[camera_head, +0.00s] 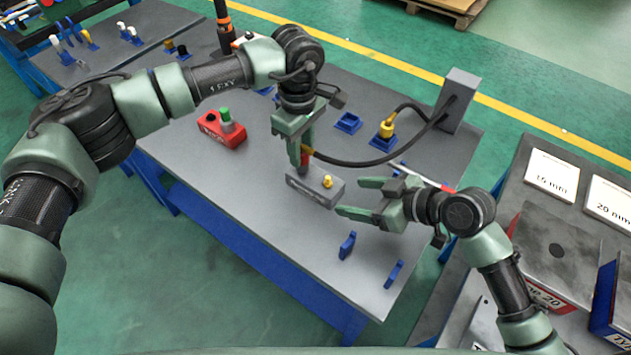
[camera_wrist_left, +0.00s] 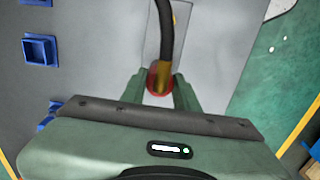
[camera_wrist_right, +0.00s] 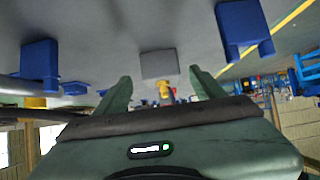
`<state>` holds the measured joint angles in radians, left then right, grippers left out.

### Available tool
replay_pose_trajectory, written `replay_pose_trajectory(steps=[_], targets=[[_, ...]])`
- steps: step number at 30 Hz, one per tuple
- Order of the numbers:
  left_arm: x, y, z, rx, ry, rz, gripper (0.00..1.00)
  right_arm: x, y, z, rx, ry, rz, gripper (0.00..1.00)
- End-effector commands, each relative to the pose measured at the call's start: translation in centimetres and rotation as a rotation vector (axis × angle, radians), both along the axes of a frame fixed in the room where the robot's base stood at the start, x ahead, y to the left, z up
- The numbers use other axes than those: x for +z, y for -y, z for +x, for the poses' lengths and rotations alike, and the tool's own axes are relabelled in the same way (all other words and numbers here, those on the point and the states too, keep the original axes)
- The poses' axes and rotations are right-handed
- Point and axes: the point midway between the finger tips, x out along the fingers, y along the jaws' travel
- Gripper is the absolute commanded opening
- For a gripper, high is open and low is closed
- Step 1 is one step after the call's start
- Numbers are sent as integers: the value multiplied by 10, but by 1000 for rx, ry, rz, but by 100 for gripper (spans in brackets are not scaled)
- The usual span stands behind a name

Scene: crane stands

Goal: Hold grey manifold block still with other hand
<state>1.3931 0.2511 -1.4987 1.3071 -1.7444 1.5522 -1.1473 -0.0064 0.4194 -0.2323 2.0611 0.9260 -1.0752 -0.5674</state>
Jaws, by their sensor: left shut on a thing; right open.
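The grey manifold block (camera_head: 318,190) lies on the grey table with a yellow fitting (camera_head: 327,181) on its top. My left gripper (camera_head: 304,154) is shut on a hose connector with a red ring (camera_head: 305,160), right over the block's left end. Whether the connector is seated in the block is hidden. The left wrist view shows the connector (camera_wrist_left: 160,78) between the fingers. My right gripper (camera_head: 355,197) is open and empty, right of the block, its fingers pointing at it and apart from it. In the right wrist view the block (camera_wrist_right: 159,63) shows ahead between the fingers.
A black hose (camera_head: 360,163) runs from a grey upright box (camera_head: 458,100) to the connector. A yellow connector (camera_head: 387,129) stands in a blue holder. A red block with a green knob (camera_head: 222,130) is at left. Blue brackets (camera_head: 347,245) stand near the front edge.

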Motion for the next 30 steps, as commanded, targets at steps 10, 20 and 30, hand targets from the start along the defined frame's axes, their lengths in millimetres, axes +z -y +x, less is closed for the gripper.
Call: replay_pose_trajectory(steps=[10,20,30], targets=[[0,0,0,-1,-1,-1,0,-26,-32,23,2,1,0,69],[0,1,0,-1,-1,0,0,-34,-41,29,1,1,0,69],[0,0,-1,-1,-1,0,0,-34,-41,29,1,2,0,27]])
